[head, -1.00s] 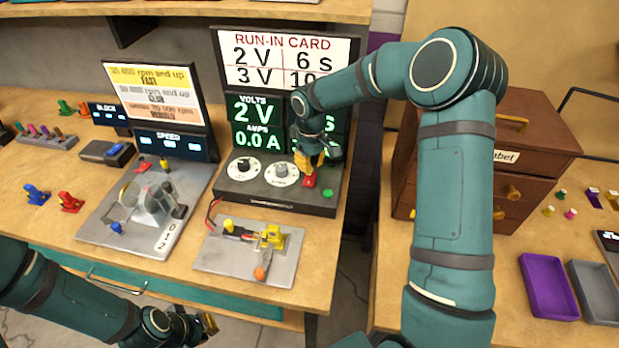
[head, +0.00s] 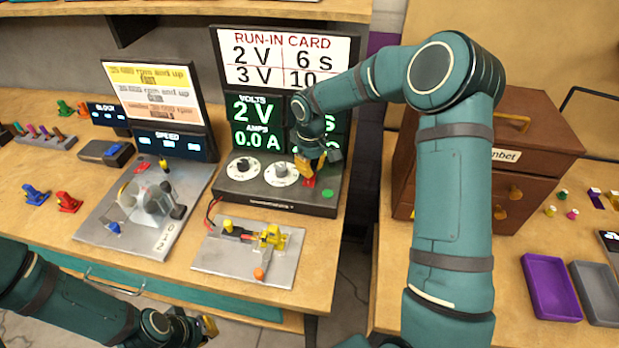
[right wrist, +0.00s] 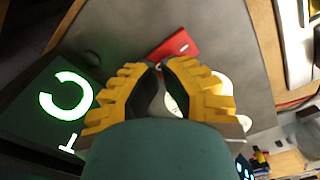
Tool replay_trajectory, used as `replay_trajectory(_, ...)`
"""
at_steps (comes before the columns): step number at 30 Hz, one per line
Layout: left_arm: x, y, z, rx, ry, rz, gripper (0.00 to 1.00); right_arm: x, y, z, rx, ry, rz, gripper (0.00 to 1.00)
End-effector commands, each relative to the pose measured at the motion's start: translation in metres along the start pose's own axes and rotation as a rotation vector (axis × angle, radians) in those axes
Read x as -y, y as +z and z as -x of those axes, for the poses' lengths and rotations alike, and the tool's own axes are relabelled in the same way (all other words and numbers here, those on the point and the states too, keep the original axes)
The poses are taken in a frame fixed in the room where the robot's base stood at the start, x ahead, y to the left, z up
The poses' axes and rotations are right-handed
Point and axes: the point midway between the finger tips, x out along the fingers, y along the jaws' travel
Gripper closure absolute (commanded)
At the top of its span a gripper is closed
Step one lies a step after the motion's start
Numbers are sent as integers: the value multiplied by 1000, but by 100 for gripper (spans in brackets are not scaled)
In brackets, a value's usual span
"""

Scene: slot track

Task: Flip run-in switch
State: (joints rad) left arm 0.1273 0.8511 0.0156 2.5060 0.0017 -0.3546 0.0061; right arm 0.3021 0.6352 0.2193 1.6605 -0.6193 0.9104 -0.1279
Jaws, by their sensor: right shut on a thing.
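The run-in switch has a red plate (head: 310,181) on the sloped front of the dark supply box, right of two white dials. The plate also shows in the right wrist view (right wrist: 178,45), just beyond the fingertips. My right gripper (head: 309,168) reaches down over it, its yellow fingers (right wrist: 160,68) shut on the switch; the lever itself is mostly hidden. The display (head: 255,120) above reads 2 V and 0.0 A; its right half is partly covered by my wrist. My left gripper (head: 207,328) hangs low at the bottom, in front of the bench, its jaws unclear.
A run-in card (head: 285,60) stands above the display. A green button (head: 327,194) sits right of the switch. A grey plate (head: 215,258) with a yellow clamp lies in front of the box. A wooden drawer cabinet (head: 540,150) stands to the right.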

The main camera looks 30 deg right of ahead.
Motion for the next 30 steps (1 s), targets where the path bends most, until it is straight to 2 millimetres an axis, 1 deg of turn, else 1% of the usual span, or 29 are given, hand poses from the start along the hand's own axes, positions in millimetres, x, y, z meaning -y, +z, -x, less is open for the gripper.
replay_trajectory(30, 3, 1, -9, 0, 0, 0, 100, 0, 0, -15, 1, 0, 0, 100)
